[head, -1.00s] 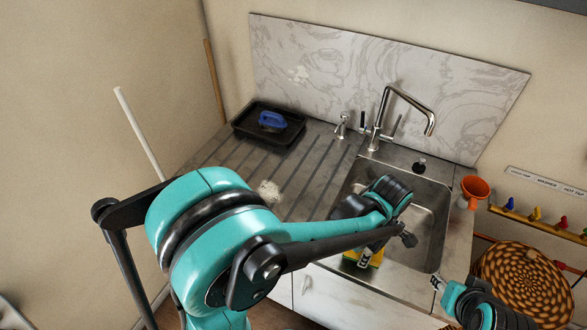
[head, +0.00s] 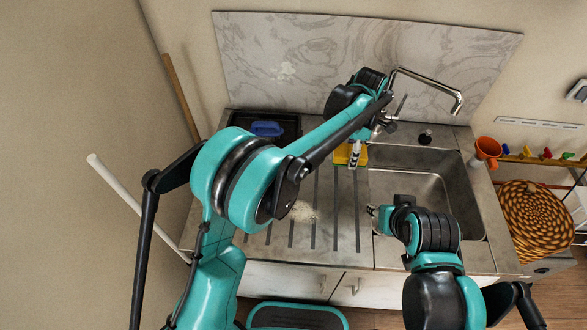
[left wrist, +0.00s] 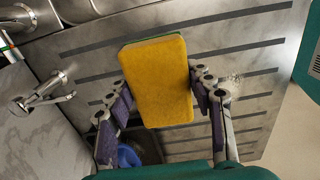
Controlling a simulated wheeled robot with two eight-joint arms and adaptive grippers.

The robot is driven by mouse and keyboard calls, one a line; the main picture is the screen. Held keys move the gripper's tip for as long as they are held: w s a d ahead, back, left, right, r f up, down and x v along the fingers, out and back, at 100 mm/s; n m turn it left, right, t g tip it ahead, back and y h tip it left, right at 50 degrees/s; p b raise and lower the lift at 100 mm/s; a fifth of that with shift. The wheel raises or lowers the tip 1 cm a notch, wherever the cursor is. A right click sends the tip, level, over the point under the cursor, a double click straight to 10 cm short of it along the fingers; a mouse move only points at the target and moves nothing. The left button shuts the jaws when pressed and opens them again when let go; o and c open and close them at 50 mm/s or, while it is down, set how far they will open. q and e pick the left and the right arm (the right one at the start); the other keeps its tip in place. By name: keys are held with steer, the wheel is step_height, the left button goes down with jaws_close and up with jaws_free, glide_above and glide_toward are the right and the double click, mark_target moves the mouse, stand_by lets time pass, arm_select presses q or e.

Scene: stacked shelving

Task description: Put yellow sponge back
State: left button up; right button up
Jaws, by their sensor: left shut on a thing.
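The yellow sponge (head: 342,156) is held by my left gripper (head: 355,155) above the ribbed drainboard, near the sink's left edge. In the left wrist view the sponge (left wrist: 158,82) shows a broad yellow face and a thin green edge, between the purple-padded fingers of the left gripper (left wrist: 160,105). A black tray (head: 290,124) lies at the back left of the counter, partly hidden by my left arm. A blue-handled brush (head: 267,129) lies in it. My right gripper (head: 373,212) is over the sink's left front rim; its finger opening is too small to judge.
The sink (head: 440,160) is to the right, with a tall chrome faucet (head: 430,84) behind it. An orange cup (head: 487,150) stands right of the sink. A pale mark (head: 303,211) is on the drainboard. The drainboard's front is clear.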

arm_select(q)
steer(key=b, duration=0.3)
glide_above(312, 176)
step_height(312, 176, down, 7)
steer(key=shift+r, duration=0.1)
steer(key=shift+f+b, duration=0.7)
steer(key=shift+f, duration=1.3)
steer(key=shift+f, duration=0.2)
steer(key=o, duration=1.1)
steer(key=shift+r, duration=0.1)
